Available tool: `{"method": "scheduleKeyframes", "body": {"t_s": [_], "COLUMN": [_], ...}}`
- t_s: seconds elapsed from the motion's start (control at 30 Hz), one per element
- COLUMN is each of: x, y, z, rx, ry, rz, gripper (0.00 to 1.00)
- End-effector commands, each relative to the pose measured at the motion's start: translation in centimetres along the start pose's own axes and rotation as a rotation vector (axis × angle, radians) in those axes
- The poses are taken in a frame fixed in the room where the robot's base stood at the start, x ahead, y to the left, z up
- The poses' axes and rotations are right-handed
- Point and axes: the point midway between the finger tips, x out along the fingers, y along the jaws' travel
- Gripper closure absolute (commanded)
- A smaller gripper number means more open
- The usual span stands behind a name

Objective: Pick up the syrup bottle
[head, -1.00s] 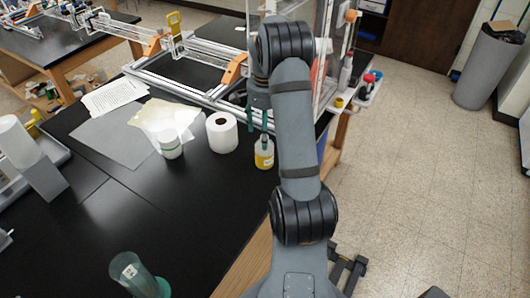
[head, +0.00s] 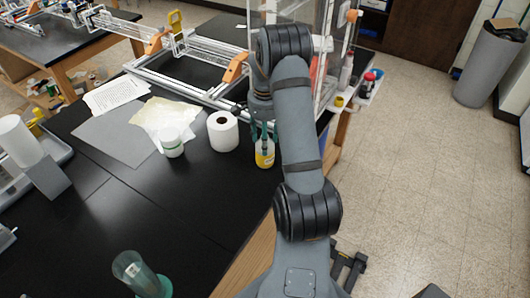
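A small bottle with a yellow lower part (head: 265,158) stands upright on the black table near its right edge, to the right of the paper roll; I take it as the syrup bottle. My gripper (head: 264,134) points down at the bottle's upper part. Its teal fingers appear on both sides of the bottle's top. They look apart, and I cannot tell whether they touch the bottle. My arm hides part of the area to the right of the bottle.
A white paper roll (head: 222,131) stands close to the left of the bottle. A white lidded container (head: 171,142) is farther left. A metal rail frame (head: 190,88) lies behind. A greenish clear cylinder (head: 138,275) is at the front. The middle of the table is clear.

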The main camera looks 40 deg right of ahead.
Motion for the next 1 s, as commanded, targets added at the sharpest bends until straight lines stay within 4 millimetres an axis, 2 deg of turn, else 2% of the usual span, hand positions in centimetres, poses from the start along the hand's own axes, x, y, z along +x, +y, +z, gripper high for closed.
{"method": "scheduleKeyframes", "body": {"t_s": [0.7,1.0], "x": [-0.02,-0.18], "y": [-0.02,-0.05], "z": [-0.02,-0.05], "rx": [0.000,0.000], "ry": [0.001,0.002], "rz": [0.000,-0.001], "gripper": [0.97,0.98]}}
